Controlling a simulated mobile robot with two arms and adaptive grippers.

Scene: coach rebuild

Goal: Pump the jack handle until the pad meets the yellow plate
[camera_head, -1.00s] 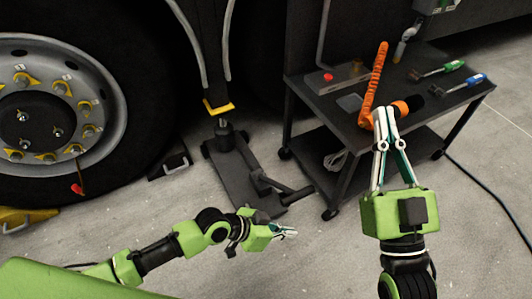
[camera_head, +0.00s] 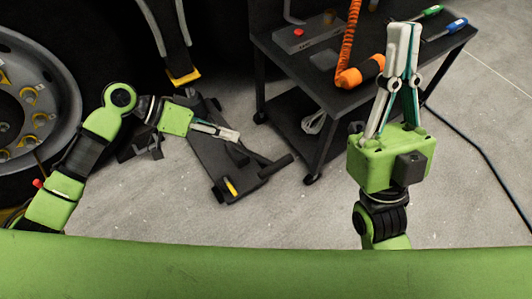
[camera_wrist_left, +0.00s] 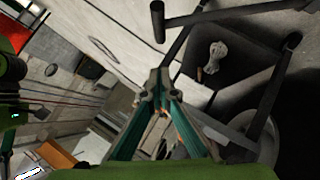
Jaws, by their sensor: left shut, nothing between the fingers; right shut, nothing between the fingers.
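The black jack (camera_head: 208,160) lies on the floor beneath the yellow plate (camera_head: 184,77). Its handle (camera_head: 268,168) lies low, pointing right toward the cart. My left gripper (camera_head: 236,136) is shut and empty, and appears over the jack body near the inner end of the handle; I cannot tell whether it touches. Its closed fingers also show in the left wrist view (camera_wrist_left: 160,82). The jack's pad is hidden or too dark to make out behind my left gripper, so its gap to the plate cannot be seen. My right gripper (camera_head: 404,40) is shut and empty, in front of the cart.
A black cart (camera_head: 283,70) stands right of the jack, with an orange coiled-cord tool (camera_head: 360,75), a grey box (camera_head: 305,35) and screwdrivers (camera_head: 445,30) on top. A big wheel (camera_head: 30,100) is at left. Floor in front of the jack is clear.

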